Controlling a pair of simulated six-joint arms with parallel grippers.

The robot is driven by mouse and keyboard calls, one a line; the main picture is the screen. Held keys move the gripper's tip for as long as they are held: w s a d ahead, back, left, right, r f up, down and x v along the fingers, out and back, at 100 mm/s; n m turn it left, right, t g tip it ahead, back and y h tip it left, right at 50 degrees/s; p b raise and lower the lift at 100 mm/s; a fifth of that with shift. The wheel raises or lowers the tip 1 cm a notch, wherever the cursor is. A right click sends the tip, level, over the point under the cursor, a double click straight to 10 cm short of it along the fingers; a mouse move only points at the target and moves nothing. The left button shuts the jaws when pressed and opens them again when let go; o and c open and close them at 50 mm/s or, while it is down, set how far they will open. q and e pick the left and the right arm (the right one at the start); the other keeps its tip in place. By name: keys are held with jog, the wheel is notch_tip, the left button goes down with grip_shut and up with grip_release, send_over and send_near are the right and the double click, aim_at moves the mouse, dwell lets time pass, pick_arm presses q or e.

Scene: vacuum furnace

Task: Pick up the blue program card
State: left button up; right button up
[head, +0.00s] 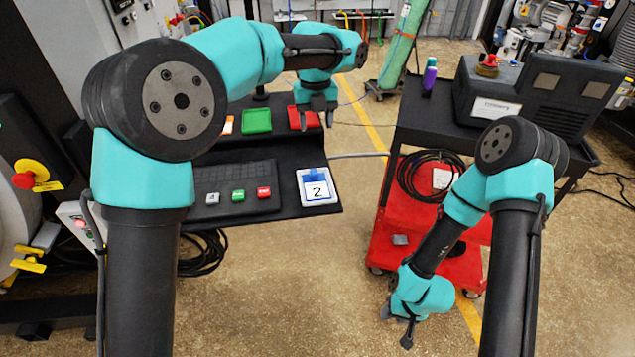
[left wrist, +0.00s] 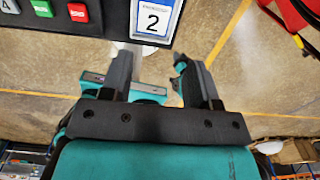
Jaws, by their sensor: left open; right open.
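The blue program card (head: 316,173) has a white face marked "2" with a blue border and lies on the right end of the dark console shelf. It also shows at the top of the left wrist view (left wrist: 152,20). My left gripper (head: 317,121) is open and empty, above and beyond the card in the head view, beside the red card. In the left wrist view the open fingers (left wrist: 155,66) are below the card in the picture, apart from it. My right gripper (head: 396,328) is open and empty, low over the floor near the red cart.
A green card (head: 257,121) and a red card (head: 296,119) stand on the upper rack. Small white, green and red buttons (head: 238,195) sit left of the blue card. A black-topped cart (head: 420,120) with a red lower shelf (head: 425,215) stands right. Floor between is clear.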

pick_arm(q)
jog(key=shift+a+r, duration=0.1)
jog(key=shift+r, duration=0.05)
send_over(314, 174)
jog(key=f, duration=1.2)
jog(key=shift+d+f, duration=0.15)
jog(key=shift+d, duration=0.05)
jog(key=shift+a+f, duration=0.15)
jog(key=shift+f, duration=2.45)
jog(key=c, duration=1)
